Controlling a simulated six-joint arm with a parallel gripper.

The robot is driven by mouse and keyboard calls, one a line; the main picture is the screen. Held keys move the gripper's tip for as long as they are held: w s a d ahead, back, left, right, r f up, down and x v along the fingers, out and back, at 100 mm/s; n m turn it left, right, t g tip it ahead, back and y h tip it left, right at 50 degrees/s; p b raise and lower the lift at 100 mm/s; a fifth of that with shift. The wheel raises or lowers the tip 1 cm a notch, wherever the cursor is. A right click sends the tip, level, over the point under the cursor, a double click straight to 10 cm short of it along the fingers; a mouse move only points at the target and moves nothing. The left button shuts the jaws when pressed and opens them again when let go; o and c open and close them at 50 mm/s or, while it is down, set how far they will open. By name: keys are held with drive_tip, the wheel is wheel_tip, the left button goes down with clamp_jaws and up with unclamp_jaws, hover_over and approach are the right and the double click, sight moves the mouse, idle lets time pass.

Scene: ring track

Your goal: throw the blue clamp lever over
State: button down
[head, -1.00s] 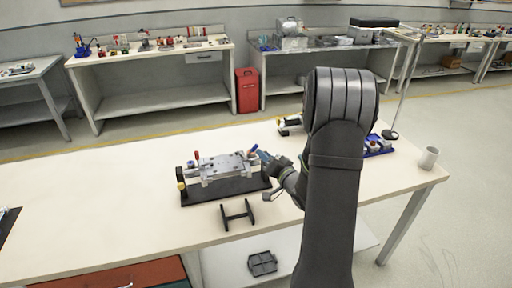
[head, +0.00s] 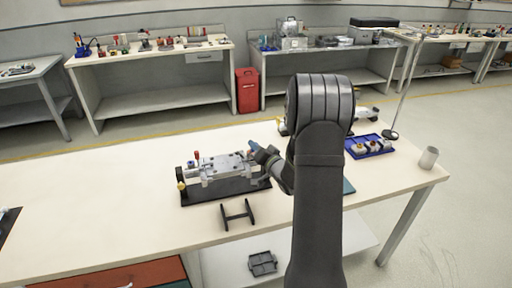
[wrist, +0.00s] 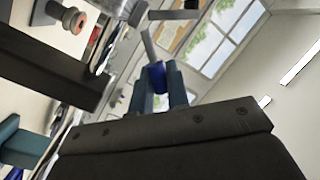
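The blue clamp lever (wrist: 157,77) shows in the wrist view as a blue grip on a thin metal rod. It lies between the two teal fingers of my gripper (wrist: 160,88), which appear closed against both its sides. In the head view my gripper (head: 262,153) is at the right end of the grey clamping fixture (head: 222,168), and it hides most of the lever. The fixture sits on a dark base plate (head: 225,191).
A red-tipped upright pin (head: 197,156) stands at the fixture's left. A small black stand (head: 237,214) lies in front. A blue tray of parts (head: 370,147) and a white cup (head: 429,157) are to the right. The bench's left side is largely clear.

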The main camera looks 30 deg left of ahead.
sight(247, 156)
drive_tip(key=shift+r+n, duration=0.15)
drive_tip(key=shift+n, duration=0.15)
drive_tip(key=n, duration=0.2)
drive_tip(key=s+a+r+n+h, duration=0.1)
drive_tip(key=shift+s+a+n, duration=0.15)
drive_tip(key=shift+n, duration=0.25)
drive_tip(key=shift+s+a+n+h, duration=0.3)
drive_tip(key=shift+n+h, duration=0.05)
drive_tip(key=shift+n, duration=0.4)
drive_tip(key=shift+s+a+n+h, duration=0.25)
drive_tip(key=shift+n+h, duration=0.1)
drive_tip(key=shift+n, duration=0.4)
drive_tip(key=c, duration=1.4)
unclamp_jaws()
drive_tip(key=shift+c, duration=0.2)
drive_tip(key=v, duration=1.7)
drive_tip(key=shift+d, duration=0.2)
drive_tip(key=shift+s, duration=0.1)
